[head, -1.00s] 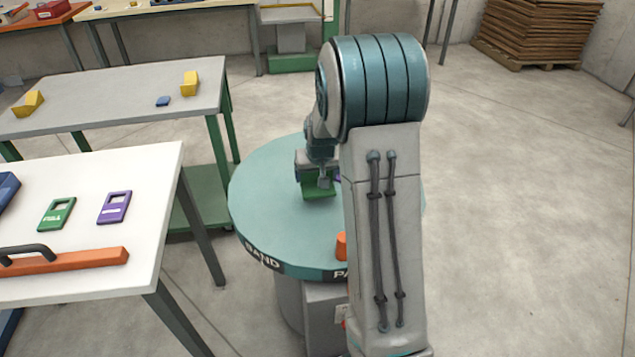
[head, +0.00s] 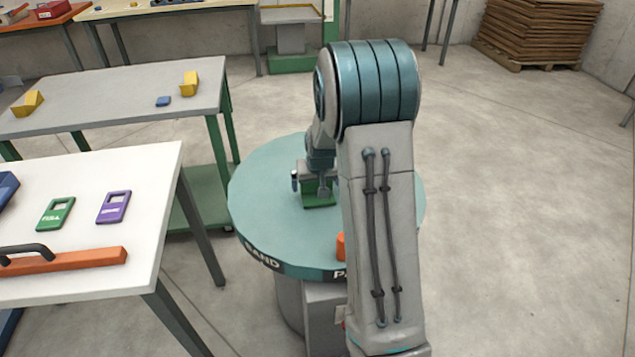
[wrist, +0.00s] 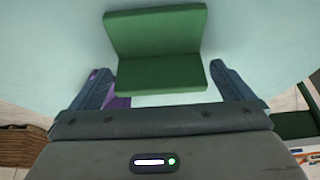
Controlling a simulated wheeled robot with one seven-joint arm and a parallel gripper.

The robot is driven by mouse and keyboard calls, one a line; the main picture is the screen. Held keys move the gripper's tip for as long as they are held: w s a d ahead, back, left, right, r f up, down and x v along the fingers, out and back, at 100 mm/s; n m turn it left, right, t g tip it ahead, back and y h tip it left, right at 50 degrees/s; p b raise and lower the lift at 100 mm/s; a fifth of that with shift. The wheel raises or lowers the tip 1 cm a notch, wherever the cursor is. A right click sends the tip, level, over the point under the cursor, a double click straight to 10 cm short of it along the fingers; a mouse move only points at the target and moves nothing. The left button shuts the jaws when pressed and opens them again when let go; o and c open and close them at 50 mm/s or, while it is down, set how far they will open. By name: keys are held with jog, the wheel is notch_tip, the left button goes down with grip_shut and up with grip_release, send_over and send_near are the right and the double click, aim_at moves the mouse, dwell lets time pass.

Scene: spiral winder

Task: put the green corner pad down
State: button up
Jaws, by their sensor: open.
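The green corner pad (wrist: 160,72), an L-shaped piece with two faces meeting at a crease, is on the teal round table in the wrist view. It also shows below my gripper in the head view (head: 320,202), partly hidden by it. My gripper (wrist: 160,78) is open, with one finger on each side of the pad's nearer face.
The teal round table (head: 262,190) has clear surface left of the pad. An orange piece (head: 341,246) stands near its front edge, partly hidden by my arm. A purple piece (wrist: 118,102) shows by the left finger. A white table (head: 100,180) stands at left.

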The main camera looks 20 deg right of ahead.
aim_at(320, 204)
jog(key=p+v, duration=0.1)
jog(key=v, duration=1.1)
jog(key=s+a+r+g, duration=0.1)
jog(key=s+a, duration=0.2)
jog(key=s, duration=0.5)
jog(key=s+a+r+n, duration=0.1)
jog(key=s+a, duration=0.3)
jog(key=s, duration=0.4)
jog(key=s+a+r+n+g+y, duration=0.1)
jog(key=s+a+r, duration=0.1)
jog(key=s, duration=0.6)
jog(key=shift+s+a+g, duration=0.25)
jog(key=shift+a+g, duration=0.05)
jog(key=shift+a, duration=0.5)
